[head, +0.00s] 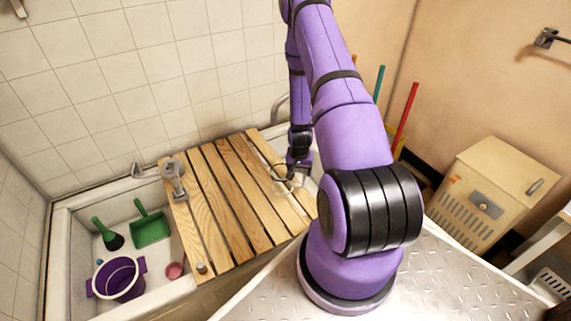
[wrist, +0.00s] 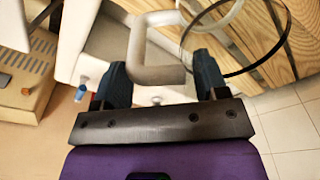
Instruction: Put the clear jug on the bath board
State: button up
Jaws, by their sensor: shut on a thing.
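The bath board (head: 225,200) is a slatted wooden board lying across the basin in the head view. Its slats also show at the right of the wrist view (wrist: 290,25). The clear jug (head: 284,186) shows only faintly in the head view, over the board's right part. In the wrist view its pale, squared handle (wrist: 157,75) lies between my fingers, and its see-through round body with a dark rim is up and to the right. My gripper (head: 291,178) is shut on the handle. I cannot tell whether the jug touches the board.
A grey metal fitting (head: 173,178) stands at the board's left, and a small item (head: 201,268) sits at its near left corner. The basin holds a purple tub (head: 118,280), a green dustpan (head: 150,226), a green brush (head: 108,236) and a pink cup (head: 175,270). The board's middle is clear.

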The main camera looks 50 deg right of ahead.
jog(key=w+d+f, duration=0.4)
jog(key=w+d, duration=0.2)
jog(key=w, duration=0.4)
jog(key=shift+w+d+f, duration=0.25)
jog(key=shift+w+f, duration=0.1)
jog(key=shift+f, duration=0.15)
jog(key=o, duration=1.2)
jog(key=shift+s+a+r, duration=0.1)
jog(key=shift+a+r, duration=0.05)
jog(key=shift+r, duration=1.15)
jog(key=shift+s+a+r, duration=0.1)
jog(key=shift+r, duration=1.2)
jog(key=shift+s+a+r, duration=0.1)
jog(key=shift+a+r, duration=0.05)
jog(key=shift+r, duration=1.15)
